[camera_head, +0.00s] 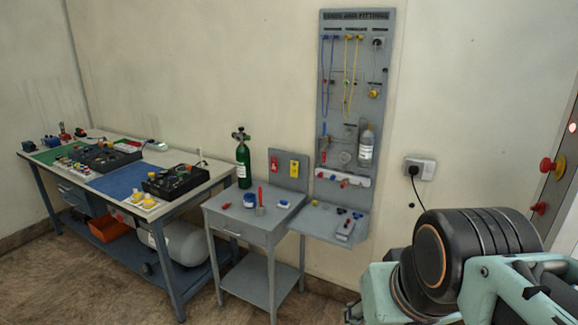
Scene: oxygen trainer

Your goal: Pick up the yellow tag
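The yellow tag (294,168) hangs on the upright grey back panel (284,181) of the small grey table. It is small in view and has a dark mark at its top. A red tag (274,166) hangs to its left on the same panel. My arm fills the lower right corner, well to the right of the tag and apart from it. My gripper cannot be made out in this view.
The grey table (265,232) bears a blue roll, a red-handled tool and small parts. A green cylinder (243,163) stands left of the panel. A tall grey tool board (345,110) with a shelf stands to the right. A workbench (180,205) stands left.

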